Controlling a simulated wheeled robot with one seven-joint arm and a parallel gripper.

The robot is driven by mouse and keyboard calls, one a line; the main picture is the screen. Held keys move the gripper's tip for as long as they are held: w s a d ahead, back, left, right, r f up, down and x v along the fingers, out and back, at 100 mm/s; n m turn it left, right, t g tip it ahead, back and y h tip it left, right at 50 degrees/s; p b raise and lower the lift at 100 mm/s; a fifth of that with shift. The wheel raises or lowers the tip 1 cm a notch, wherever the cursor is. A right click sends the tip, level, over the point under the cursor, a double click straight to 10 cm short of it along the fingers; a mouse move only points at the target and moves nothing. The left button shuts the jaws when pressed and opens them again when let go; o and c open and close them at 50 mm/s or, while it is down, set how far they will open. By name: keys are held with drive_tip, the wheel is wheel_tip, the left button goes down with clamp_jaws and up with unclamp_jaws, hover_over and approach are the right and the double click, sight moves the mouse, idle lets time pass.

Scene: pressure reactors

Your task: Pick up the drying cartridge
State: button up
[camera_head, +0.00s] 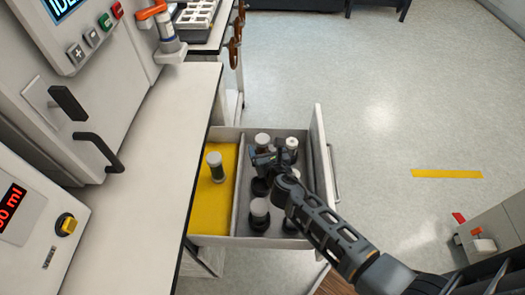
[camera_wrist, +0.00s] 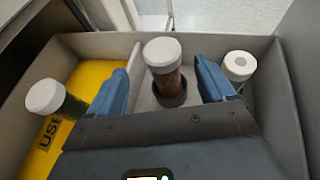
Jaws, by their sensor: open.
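An open drawer (camera_head: 222,241) holds white-capped drying cartridges. In the wrist view, one cartridge with a white cap and reddish-brown body (camera_wrist: 163,54) stands upright in a dark round socket. My gripper (camera_head: 268,158) is low over the drawer's grey section. It is open, with its blue fingers (camera_wrist: 163,82) on either side of that cartridge in the picture; I cannot tell whether they touch it. Another white-capped cartridge (camera_wrist: 240,66) stands beyond the right finger. A cartridge with a dark green body (camera_head: 216,168) stands in the yellow section and also shows at left in the wrist view (camera_wrist: 46,97).
The yellow section (camera_head: 208,213) bears partly hidden lettering that starts "USE". A thin divider (camera_head: 238,190) separates it from the grey section. The drawer front (camera_head: 319,150) stands right of my gripper. The white bench (camera_head: 160,165) with machines runs along the left. Open floor lies right.

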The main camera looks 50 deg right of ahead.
sight(261, 138)
drive_tip(key=b+x, duration=0.1)
drive_tip(key=x, duration=0.6)
drive_tip(key=shift+w+d+f+b, duration=0.15)
drive_tip(key=shift+d+b, duration=0.15)
drive_tip(key=shift+d, duration=0.05)
drive_tip(key=c, duration=1.2)
